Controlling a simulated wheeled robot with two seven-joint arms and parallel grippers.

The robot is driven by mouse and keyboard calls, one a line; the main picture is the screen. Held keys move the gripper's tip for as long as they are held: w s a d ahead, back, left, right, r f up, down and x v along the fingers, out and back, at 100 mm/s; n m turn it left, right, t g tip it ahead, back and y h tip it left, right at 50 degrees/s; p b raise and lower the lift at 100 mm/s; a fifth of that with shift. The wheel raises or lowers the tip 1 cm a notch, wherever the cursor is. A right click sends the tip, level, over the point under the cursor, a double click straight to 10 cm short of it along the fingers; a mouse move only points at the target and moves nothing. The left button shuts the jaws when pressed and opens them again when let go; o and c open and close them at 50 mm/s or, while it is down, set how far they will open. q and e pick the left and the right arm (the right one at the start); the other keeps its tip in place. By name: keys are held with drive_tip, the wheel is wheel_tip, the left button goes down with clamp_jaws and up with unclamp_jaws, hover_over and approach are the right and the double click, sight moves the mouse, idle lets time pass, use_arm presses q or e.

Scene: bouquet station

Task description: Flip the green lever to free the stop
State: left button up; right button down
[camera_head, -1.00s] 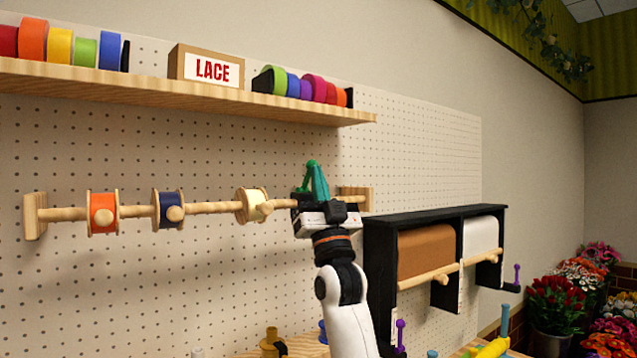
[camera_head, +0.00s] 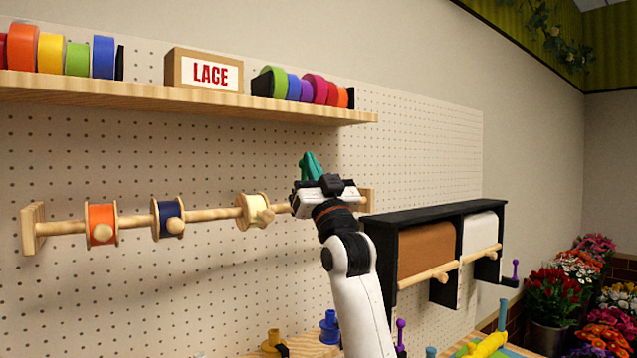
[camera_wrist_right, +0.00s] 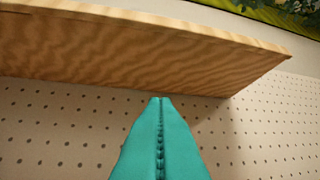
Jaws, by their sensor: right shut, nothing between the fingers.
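My right gripper (camera_head: 311,166) is shut and empty, its teal fingers pointing up in front of the pegboard near the right end of the wooden rod (camera_head: 212,214). In the right wrist view its fingertips (camera_wrist_right: 161,101) meet, with nothing between them. The green lever cannot be told apart from the teal fingers in the head view, and the wrist view does not show it. The stop is not clearly visible; my gripper and wrist cover part of the rod's right end. My left gripper is not in view.
The rod carries orange (camera_head: 102,224), navy (camera_head: 168,215) and cream (camera_head: 253,210) spools. A wooden shelf (camera_head: 190,97) with a LACE box (camera_head: 204,71) is above. A black paper-roll rack (camera_head: 431,218) stands right of my arm. Flowers (camera_head: 556,296) are at far right.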

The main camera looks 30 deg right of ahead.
drive_tip(key=shift+w+a+r+p, duration=0.1)
drive_tip(key=shift+w+r+p, duration=0.15)
drive_tip(key=shift+w+p, duration=0.45)
drive_tip(key=shift+w+r+g, duration=0.1)
drive_tip(key=shift+w+g, duration=0.1)
drive_tip(key=shift+g, duration=0.1)
drive_tip(key=shift+w, duration=0.1)
idle(1.0)
